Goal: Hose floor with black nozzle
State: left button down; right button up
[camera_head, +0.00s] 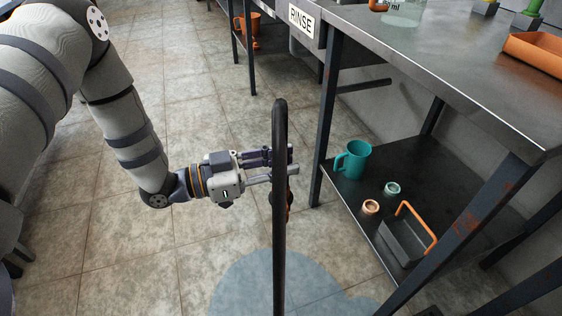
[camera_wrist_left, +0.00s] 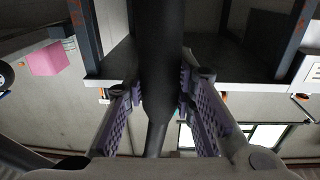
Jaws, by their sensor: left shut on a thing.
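My left gripper (camera_head: 280,164) reaches in from the left above the floor and is shut around the black nozzle, which is mostly hidden in the head view. A black hose (camera_head: 279,240) stands in front of the fingers, bends over at its top and runs down out of the picture. In the left wrist view the dark nozzle (camera_wrist_left: 158,60) lies between the two purple-padded fingers of my left gripper (camera_wrist_left: 160,105). The tiled floor (camera_head: 200,90) carries a bluish patch (camera_head: 265,285) below the hose. My right gripper is not in view.
A metal bench (camera_head: 440,45) stands at the right. Its lower shelf (camera_head: 345,195) holds a teal mug (camera_head: 353,160), two small rings and a grey caddy (camera_head: 405,243) with an orange handle. A RINSE sign (camera_head: 301,20) hangs at the back. Floor left of the bench is open.

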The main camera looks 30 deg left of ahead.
pick_arm(q)
jog(key=shift+s+d, duration=0.1)
dwell(0.4)
jog(key=shift+s+d+p, duration=0.3)
jog(key=shift+s+d, duration=0.25)
jog(key=shift+d, duration=0.2)
dwell(0.9)
jog(key=shift+s+d, duration=0.65)
jog(key=shift+d, duration=0.2)
dwell(0.8)
